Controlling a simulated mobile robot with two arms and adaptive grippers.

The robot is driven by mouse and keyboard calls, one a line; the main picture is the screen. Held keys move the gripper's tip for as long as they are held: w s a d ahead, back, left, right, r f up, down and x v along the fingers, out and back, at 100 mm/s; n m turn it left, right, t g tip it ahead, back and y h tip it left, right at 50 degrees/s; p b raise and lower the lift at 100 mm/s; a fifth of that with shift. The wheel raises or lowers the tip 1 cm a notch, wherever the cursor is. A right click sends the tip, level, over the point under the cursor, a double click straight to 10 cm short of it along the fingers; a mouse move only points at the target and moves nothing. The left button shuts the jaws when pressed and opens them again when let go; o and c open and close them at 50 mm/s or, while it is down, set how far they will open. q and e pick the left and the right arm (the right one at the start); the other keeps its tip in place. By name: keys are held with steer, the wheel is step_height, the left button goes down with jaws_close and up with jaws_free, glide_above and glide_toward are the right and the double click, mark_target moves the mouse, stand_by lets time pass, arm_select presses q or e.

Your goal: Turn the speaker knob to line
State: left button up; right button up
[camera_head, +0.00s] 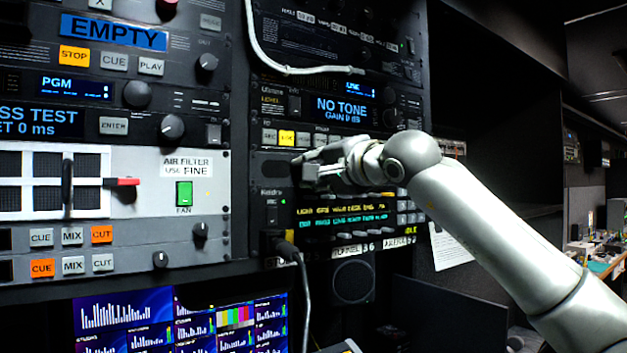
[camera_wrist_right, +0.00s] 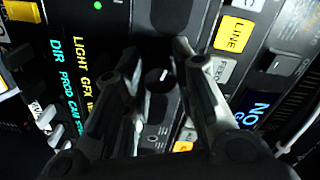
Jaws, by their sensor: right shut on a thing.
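My right gripper (camera_head: 302,170) reaches in from the right to the rack panel, just below the row of buttons with a lit yellow one. In the right wrist view my right gripper (camera_wrist_right: 157,62) has a finger on each side of a dark round knob (camera_wrist_right: 157,82) and is shut on it. A short white mark shows on the knob's face. In the head view the knob is hidden by the gripper. Any printed knob scale is too dark to read. My left gripper is not in view.
A lit yellow LINE button (camera_wrist_right: 233,35) is close to the right finger. A NO TONE display (camera_head: 342,108) is above the hand, and a panel with coloured text (camera_head: 345,212) is below it. A plugged cable (camera_head: 303,285) hangs at lower left of the hand.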

steer(key=m+b, duration=0.2)
steer(key=m, duration=0.4)
steer(key=m+b, duration=0.2)
steer(key=m, duration=0.3)
steer(key=shift+d+m, duration=0.1)
steer(key=shift+m, duration=0.2)
steer(key=m+b, duration=0.2)
steer(key=m, duration=0.4)
steer(key=shift+w+y+b, duration=0.1)
steer(key=shift+y+b, duration=0.2)
steer(key=shift+b, duration=0.05)
steer(key=m+b, duration=0.2)
steer(key=m, duration=0.3)
steer(key=shift+f+m, duration=0.1)
steer(key=shift+m, duration=0.3)
steer(key=shift+w, duration=0.1)
steer(key=o, duration=1)
steer(key=shift+c, duration=0.2)
steer(key=shift+o, duration=0.3)
